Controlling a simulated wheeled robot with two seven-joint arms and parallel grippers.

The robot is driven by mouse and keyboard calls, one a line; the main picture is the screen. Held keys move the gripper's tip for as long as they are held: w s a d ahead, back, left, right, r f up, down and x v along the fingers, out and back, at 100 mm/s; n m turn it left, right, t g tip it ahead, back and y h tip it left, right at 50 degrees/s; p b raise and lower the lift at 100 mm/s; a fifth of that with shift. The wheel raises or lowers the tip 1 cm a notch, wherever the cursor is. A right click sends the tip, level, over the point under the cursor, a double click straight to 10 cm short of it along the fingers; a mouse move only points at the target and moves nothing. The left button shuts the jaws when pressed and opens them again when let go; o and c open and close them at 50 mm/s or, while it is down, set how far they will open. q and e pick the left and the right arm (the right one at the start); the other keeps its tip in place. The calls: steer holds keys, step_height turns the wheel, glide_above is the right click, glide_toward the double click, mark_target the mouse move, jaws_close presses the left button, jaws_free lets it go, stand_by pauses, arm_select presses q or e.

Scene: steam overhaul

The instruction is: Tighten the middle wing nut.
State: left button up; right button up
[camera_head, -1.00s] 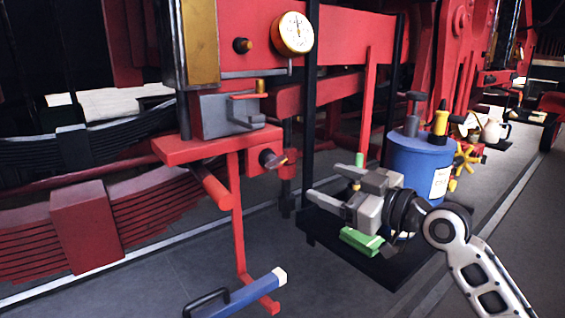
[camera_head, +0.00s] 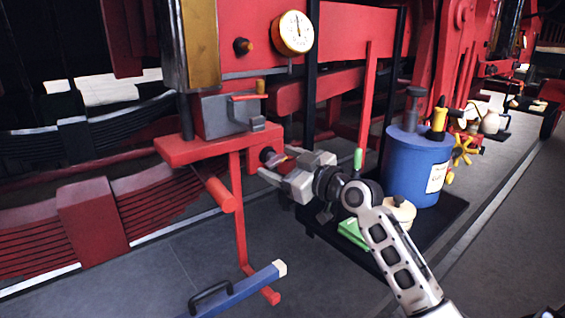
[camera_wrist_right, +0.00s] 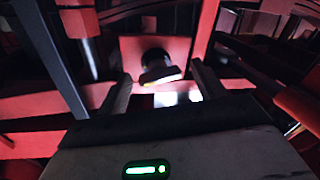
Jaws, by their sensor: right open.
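A dark wing nut (camera_head: 268,155) with a flat wing sits on the red bracket beneath the grey lubricator box (camera_head: 228,115). It also shows in the right wrist view (camera_wrist_right: 158,66), ahead of the fingers and roughly centred between them, its wing lying nearly level. I cannot tell from these frames whether it is the middle one. My right gripper (camera_head: 277,163) is open and empty, its fingertips close in front of the wing nut and partly overlapping it in the head view. Contact is not visible. In the right wrist view its two fingers (camera_wrist_right: 163,88) stand apart. My left gripper is not in view.
A black tray (camera_head: 450,209) holds a blue drum (camera_head: 417,168), a green item (camera_head: 352,233) and a pale lidded pot (camera_head: 398,212). A blue bar (camera_head: 240,291) lies on the floor.

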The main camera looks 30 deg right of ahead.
steer(key=c, duration=1)
steer(key=shift+m, duration=1.8)
steer(key=o, duration=1)
